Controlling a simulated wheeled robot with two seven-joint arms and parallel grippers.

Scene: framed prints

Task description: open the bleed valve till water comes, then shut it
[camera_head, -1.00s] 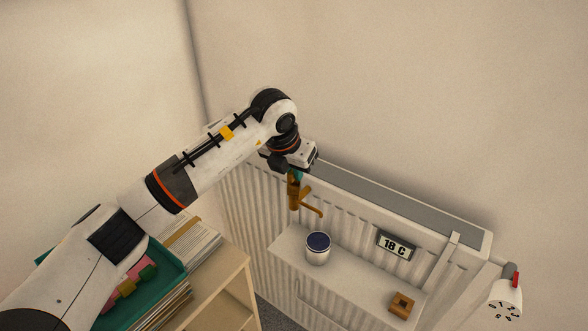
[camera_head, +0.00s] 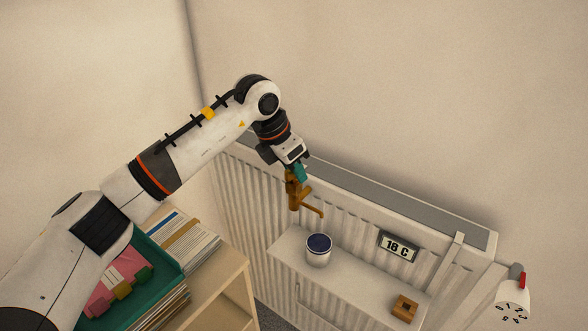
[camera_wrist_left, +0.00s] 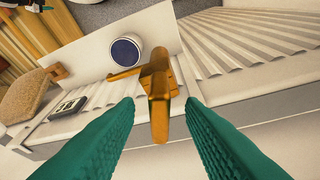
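The brass-coloured bleed valve (camera_head: 292,192) is at the radiator's top edge, with a thin spout reaching out to the right. In the left wrist view the valve (camera_wrist_left: 160,92) points toward the camera. My left gripper (camera_head: 300,172) is just above the valve. In the wrist view its teal fingers (camera_wrist_left: 160,106) are open, one on each side of the valve with a gap to each. A white cup (camera_head: 318,257) with a dark blue inside stands on the shelf below the spout. I cannot make out water at the spout. My right gripper is outside the head view; a small cut-off part in the wrist view may be it.
The shelf (camera_head: 350,283) also carries a small brown block (camera_head: 405,308). An 18 C display (camera_head: 398,246) is on the radiator (camera_head: 375,190). A white dial with a red part (camera_head: 513,305) is at the right. A teal tray (camera_head: 160,262) and papers lie at the left.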

